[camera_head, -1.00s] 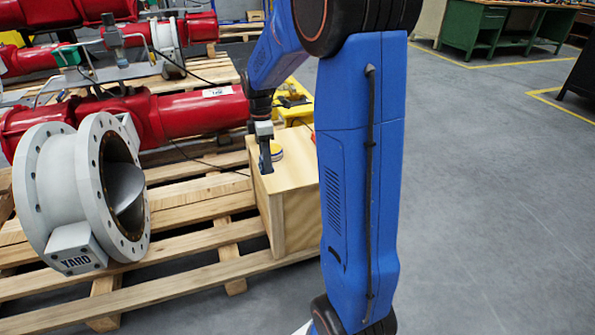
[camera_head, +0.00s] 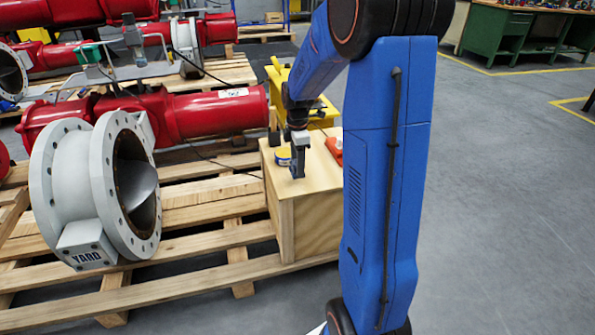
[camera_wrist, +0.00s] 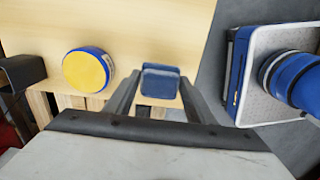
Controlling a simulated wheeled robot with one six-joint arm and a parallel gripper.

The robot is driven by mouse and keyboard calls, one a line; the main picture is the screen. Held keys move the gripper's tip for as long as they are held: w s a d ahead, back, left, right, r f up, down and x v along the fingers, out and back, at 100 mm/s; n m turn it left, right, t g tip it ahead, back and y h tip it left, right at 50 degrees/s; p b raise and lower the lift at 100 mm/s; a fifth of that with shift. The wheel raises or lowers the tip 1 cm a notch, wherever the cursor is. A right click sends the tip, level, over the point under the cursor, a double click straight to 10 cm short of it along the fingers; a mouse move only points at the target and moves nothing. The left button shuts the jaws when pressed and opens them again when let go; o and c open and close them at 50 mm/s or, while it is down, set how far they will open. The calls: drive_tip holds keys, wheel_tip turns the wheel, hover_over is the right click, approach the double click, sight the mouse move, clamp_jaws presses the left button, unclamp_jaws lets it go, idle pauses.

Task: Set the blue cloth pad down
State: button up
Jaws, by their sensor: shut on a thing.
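The blue cloth pad (camera_wrist: 160,82) is between the fingertips of my gripper (camera_wrist: 160,92) in the wrist view. The gripper is shut on it. In the head view my gripper (camera_head: 298,170) points down over the top of the plywood box (camera_head: 309,218), close to its front edge. The pad cannot be made out there. Whether the pad touches the box top (camera_wrist: 130,28) or hangs just above it, I cannot tell.
A round yellow-and-blue tin (camera_wrist: 88,70) stands on the box left of my gripper; it also shows in the head view (camera_head: 283,158). An orange-red item (camera_head: 334,150) lies at the box's right edge. A grey flanged valve (camera_head: 97,190) sits on the pallet at left.

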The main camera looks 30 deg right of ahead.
drive_tip(key=shift+f, duration=1.45)
drive_tip(key=o, duration=0.9)
drive_tip(key=shift+f, duration=0.1)
